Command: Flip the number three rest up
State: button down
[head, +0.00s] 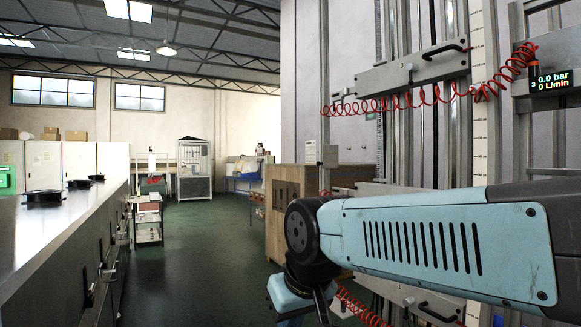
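A small black display (551,82) at the upper right reads 3, 0.0 bar and 0 L/min. Left of it, a grey plate (415,74) with a black handle (443,50) sits across upright metal rails (430,150). My light blue arm crosses the lower right and hides the middle of the rails. Its far part bends down out of the picture, and my gripper is not in view.
A red coiled hose (400,100) hangs across the rails, with more coil (358,305) below my arm. A wooden cabinet (287,200) stands behind the arm. A long metal bench (50,240) runs along the left. The green floor (200,255) between is clear.

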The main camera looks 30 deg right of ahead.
aim_at(329, 153)
jog(key=u, duration=0.1)
jog(key=i, duration=2.55)
jog(key=z, duration=1.6)
jog(key=i, duration=0.55)
jog(key=u, duration=0.35)
jog(key=k, duration=0.5)
